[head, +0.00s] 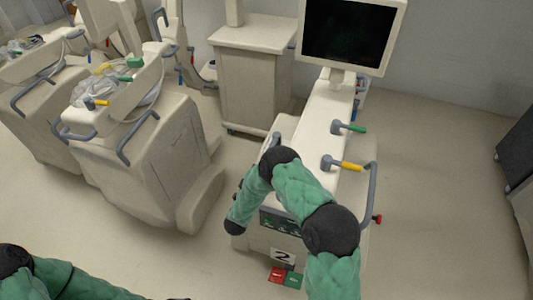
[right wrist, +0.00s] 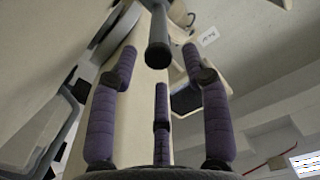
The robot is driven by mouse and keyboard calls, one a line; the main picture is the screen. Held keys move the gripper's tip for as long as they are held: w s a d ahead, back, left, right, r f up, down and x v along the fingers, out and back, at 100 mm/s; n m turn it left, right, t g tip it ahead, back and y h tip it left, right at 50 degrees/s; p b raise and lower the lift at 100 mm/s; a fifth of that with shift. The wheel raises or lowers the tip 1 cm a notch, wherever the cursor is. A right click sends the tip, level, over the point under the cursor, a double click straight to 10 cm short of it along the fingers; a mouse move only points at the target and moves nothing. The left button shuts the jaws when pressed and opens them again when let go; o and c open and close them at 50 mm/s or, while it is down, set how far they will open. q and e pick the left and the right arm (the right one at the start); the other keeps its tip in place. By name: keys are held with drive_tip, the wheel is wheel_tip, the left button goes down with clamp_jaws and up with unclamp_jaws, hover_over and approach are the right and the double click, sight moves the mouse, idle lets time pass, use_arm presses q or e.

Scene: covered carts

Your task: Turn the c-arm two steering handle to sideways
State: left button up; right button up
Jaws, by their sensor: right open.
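C-arm two is the pale cart (head: 318,115) right of centre in the head view, with a "2" label (head: 283,256) low on its front. A grey handle with a yellow grip (head: 345,166) and another with a green grip (head: 350,127) stick out from its top. My right arm crosses in front of the cart and hides part of it. My right gripper (right wrist: 160,68) is open in the right wrist view, its purple-padded fingers spread. A grey rod-like handle with a rounded dark end (right wrist: 158,50) reaches between the fingertips; I cannot tell whether they touch it.
A monitor (head: 350,33) stands at the cart's far end. Red and green pedals (head: 284,277) lie at its foot. Another pale cart (head: 140,150) with grey rails stands to the left. A cabinet (head: 255,80) stands behind. The floor to the right (head: 450,190) is clear.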

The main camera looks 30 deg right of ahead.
drive_tip(key=b+x, duration=0.1)
drive_tip(key=x, duration=0.8)
drive_tip(key=shift+w+d, duration=0.25)
drive_tip(key=shift+c, duration=0.3)
clamp_jaws()
